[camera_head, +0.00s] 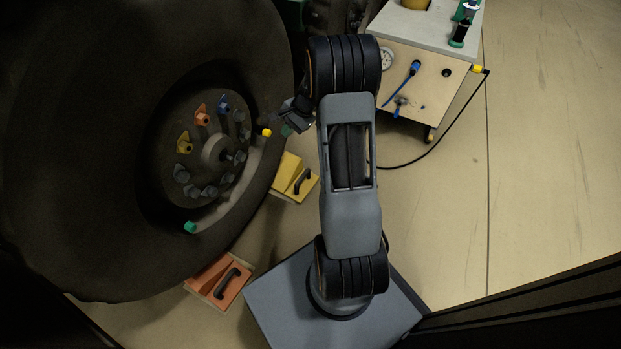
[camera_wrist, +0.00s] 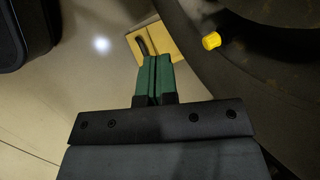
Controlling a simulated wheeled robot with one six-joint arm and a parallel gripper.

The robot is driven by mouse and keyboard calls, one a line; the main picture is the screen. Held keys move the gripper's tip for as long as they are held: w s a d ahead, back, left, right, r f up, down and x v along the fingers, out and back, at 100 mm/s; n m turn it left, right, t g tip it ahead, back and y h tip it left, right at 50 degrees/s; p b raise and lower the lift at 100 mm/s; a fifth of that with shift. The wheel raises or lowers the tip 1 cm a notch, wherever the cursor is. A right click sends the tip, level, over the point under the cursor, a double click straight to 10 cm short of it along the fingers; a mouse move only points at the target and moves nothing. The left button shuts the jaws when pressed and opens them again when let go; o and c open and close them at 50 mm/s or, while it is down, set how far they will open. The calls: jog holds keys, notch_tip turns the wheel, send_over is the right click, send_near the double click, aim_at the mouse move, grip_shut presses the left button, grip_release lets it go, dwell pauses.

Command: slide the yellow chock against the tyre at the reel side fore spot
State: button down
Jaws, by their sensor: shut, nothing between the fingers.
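The yellow chock (camera_head: 293,178), a wedge with a dark handle, sits on the floor at the right side of the big tyre (camera_head: 120,262). Its left edge is close to the tyre; I cannot tell whether they touch. In the wrist view the yellow chock (camera_wrist: 165,42) lies beyond my fingertips, partly hidden by them, with the tyre (camera_wrist: 205,75) to its right. My gripper (camera_wrist: 154,60) has green fingers, shut and empty, pointing toward the chock. In the head view my gripper (camera_head: 287,130) is small and partly dark beside the tyre, above the chock.
An orange chock (camera_head: 218,281) with a handle lies by the tyre's lower edge. A cart (camera_head: 420,80) with a gauge and black hose stands at upper right. Floor on the right is clear.

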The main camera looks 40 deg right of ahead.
jog(key=s+d+f+m+t+b, duration=0.15)
jog(key=d+f+m, duration=0.4)
jog(key=f, duration=0.55)
jog(key=s+d+f+m+t, duration=0.2)
jog(key=d+f+m, duration=0.35)
jog(key=f, duration=0.65)
jog(key=s+d+f+m+t+b, duration=0.15)
jog(key=d+f+m, duration=0.25)
jog(key=d+f, duration=0.5)
jog(key=shift+a+r+b+x, duration=0.3)
jog(key=shift+b+x, duration=0.55)
jog(key=shift+x, duration=1.7)
jog(key=shift+a+r+b+x, duration=0.3)
jog(key=shift+b+x, duration=0.6)
jog(key=shift+x, duration=1.65)
jog(key=shift+a+r+b+x, duration=0.1)
jog(key=shift+a+b+x, duration=0.6)
jog(key=shift+x, duration=1.8)
jog(key=shift+w+d, duration=0.15)
jog(key=shift+d, duration=0.05)
